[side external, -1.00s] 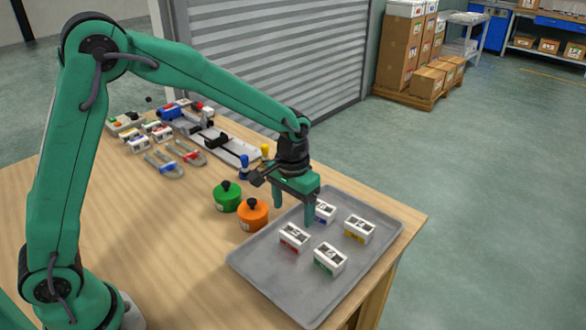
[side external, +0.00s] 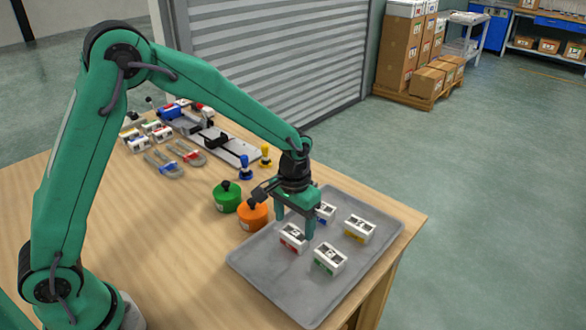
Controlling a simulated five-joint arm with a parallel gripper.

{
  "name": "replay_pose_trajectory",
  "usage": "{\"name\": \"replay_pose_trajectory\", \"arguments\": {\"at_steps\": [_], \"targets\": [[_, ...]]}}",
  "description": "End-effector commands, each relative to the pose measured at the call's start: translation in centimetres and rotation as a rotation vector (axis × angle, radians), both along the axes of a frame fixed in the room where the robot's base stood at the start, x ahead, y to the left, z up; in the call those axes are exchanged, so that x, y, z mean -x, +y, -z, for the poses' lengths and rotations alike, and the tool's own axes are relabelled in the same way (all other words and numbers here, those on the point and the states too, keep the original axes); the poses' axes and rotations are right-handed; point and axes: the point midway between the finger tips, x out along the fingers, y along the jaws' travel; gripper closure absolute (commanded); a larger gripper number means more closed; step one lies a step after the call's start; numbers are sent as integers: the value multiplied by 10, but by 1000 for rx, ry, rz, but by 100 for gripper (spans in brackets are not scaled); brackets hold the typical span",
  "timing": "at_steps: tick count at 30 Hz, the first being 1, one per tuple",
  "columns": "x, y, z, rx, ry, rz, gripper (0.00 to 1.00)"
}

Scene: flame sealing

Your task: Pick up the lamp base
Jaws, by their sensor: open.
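My gripper (side external: 295,230) is open, pointing down over the grey tray (side external: 265,275). Its fingertips are close to a white block with a red stripe (side external: 291,241) on the tray; whether they touch it cannot be told. A white block with a blue stripe (side external: 325,211) sits just behind the gripper, partly hidden. White blocks with a yellow stripe (side external: 359,230) and a green stripe (side external: 330,259) sit on the same tray. A green round pot (side external: 227,198) and an orange round pot (side external: 250,217), both with black knobs, stand left of the tray. None is clearly marked as the lamp base.
A blue peg-like piece (side external: 246,167) and a yellow one (side external: 265,155) stand behind the pots. Clamps (side external: 187,153), small blocks (side external: 150,130) and a long fixture (side external: 215,139) lie at the back. The wooden table (side external: 160,235) is clear at front left.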

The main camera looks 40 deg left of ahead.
Motion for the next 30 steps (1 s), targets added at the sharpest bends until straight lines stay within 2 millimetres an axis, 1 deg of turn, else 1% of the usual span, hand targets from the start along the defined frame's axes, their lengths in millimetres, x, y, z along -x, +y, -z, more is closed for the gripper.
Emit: {"name": "replay_pose_trajectory", "arguments": {"at_steps": [6,9,12,28,30], "targets": [[1,-2,26,-1,3,0,27],[1,-2,36,0,2,0,27],[1,-2,41,0,1,0,27],[0,-2,42,0,0,0,27],[0,-2,42,0,0,0,41]]}}
